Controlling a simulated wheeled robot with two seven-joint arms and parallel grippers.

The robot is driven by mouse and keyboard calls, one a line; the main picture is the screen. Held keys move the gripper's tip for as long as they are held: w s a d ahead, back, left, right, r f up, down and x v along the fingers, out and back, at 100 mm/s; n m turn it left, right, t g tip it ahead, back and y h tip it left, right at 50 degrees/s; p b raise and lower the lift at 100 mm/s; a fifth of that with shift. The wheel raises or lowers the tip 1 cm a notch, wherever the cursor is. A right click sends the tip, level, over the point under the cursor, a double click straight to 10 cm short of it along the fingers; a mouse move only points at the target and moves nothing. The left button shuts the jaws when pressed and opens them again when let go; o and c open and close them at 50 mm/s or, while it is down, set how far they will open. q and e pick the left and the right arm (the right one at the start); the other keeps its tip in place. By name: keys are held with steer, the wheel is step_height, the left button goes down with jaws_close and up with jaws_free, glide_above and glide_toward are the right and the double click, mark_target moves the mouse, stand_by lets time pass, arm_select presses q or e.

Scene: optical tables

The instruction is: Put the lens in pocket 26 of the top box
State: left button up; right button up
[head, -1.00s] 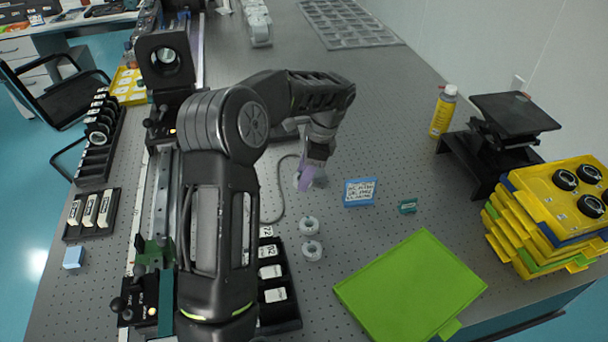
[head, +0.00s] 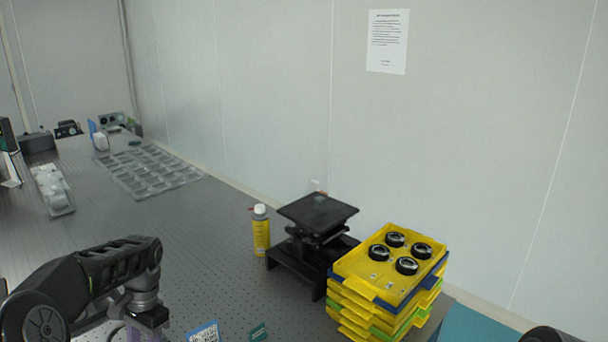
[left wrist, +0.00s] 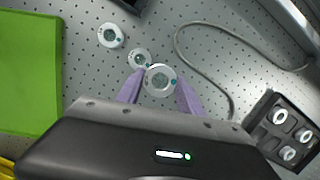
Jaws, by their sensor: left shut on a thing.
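My left gripper (left wrist: 160,90) is shut on a round white-rimmed lens (left wrist: 160,78), held between its two purple fingers in the left wrist view. In the head view my left arm comes in at the lower left, and its fingertips and the lens are cut off or hidden at the bottom edge. The top box (head: 345,263), a yellow tray, lies on a stack at the right of the head view. It holds several black-ringed round optics (head: 394,240). Pocket numbers are too small to read. My right gripper is not in view.
Two more white-rimmed rings (left wrist: 110,35) (left wrist: 139,57) lie on the perforated table. A green panel (left wrist: 30,75) is at left and a black holder (left wrist: 285,130) at right. A black platform stand (head: 318,215) and yellow bottle (head: 261,230) stand beside the stack, near the wall.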

arm_select(q)
steer(key=w+d+n, duration=0.1)
steer(key=d+n, duration=0.1)
steer(key=d, duration=0.8)
steer(key=w+d+n+h, duration=0.1)
steer(key=d+n, duration=0.1)
steer(key=d, duration=0.8)
steer(key=shift+w+d+r+g, duration=0.15)
steer(key=shift+w+r+g, duration=0.15)
steer(key=shift+w+r, duration=0.15)
